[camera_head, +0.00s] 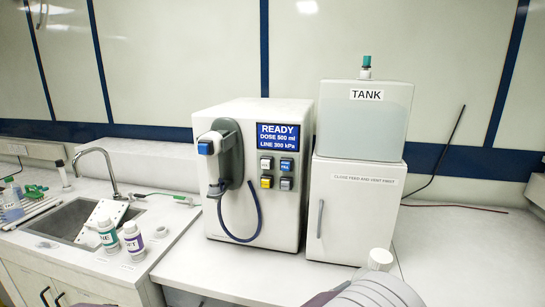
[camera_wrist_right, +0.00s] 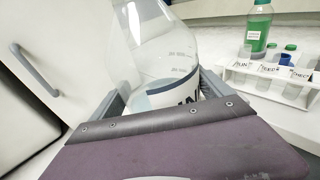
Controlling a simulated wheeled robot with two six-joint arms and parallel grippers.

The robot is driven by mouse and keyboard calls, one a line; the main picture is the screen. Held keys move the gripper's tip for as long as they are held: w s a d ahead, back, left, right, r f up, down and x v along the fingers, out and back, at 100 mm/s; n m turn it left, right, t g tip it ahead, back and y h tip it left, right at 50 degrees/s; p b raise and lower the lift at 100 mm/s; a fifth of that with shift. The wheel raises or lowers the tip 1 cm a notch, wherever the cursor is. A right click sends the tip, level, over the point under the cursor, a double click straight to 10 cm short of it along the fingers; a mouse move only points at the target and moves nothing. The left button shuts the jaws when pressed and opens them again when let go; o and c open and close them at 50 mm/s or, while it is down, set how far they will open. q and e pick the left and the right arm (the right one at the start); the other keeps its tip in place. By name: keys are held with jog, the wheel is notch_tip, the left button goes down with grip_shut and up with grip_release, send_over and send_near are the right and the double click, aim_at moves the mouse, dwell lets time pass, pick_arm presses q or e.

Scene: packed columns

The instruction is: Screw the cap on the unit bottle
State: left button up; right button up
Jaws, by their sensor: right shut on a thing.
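In the right wrist view a clear bottle (camera_wrist_right: 170,55) with graduation marks and a dark-edged white label stands between the fingers of my right gripper (camera_wrist_right: 163,92). The gripper is shut on it. The bottle holds some clear liquid; only a few label letters show, and its top is outside the picture. I cannot make out a cap for it. In the head view the bottle and the gripper's fingers do not show. A small white round piece (camera_head: 380,259) shows above a pale ribbed part of my arm at the bottom; I cannot tell what it is. My left gripper is not in view.
A dispenser (camera_head: 225,230) reading READY stands beside a TANK (camera_head: 363,130) on a white cabinet (camera_head: 350,225). Two labelled bottles (camera_head: 107,235) (camera_head: 133,240) stand by the sink (camera_head: 70,222). The wrist view shows a tube rack (camera_wrist_right: 265,72) and a green bottle (camera_wrist_right: 258,28).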

jog(key=shift+n+t, duration=0.5)
jog(key=shift+t, duration=0.1)
jog(key=f, duration=0.2)
jog(key=a+f, duration=0.2)
jog(key=f, duration=0.1)
jog(key=shift+w+a+f, duration=0.2)
jog(key=shift+a+f, duration=0.05)
jog(key=shift+f, duration=0.05)
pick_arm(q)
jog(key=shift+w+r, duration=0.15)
pick_arm(e)
jog(key=s+f, duration=0.2)
jog(key=f, duration=0.4)
jog(key=s+a+f, duration=0.1)
jog(key=f, duration=0.5)
jog(key=shift+s+a+f, duration=0.25)
jog(key=shift+s+f, duration=0.05)
jog(key=shift+s, duration=0.1)
jog(key=shift+w+a+y, duration=0.1)
jog(key=shift+y, duration=0.2)
jog(key=w+a+r+n+t+y, duration=0.1)
jog(key=a+n+t+y, duration=0.2)
jog(key=a, duration=1.1)
jog(key=shift+w+a+r+y, duration=0.25)
jog(key=shift+w+r+y, duration=0.05)
jog(key=shift+r, duration=0.05)
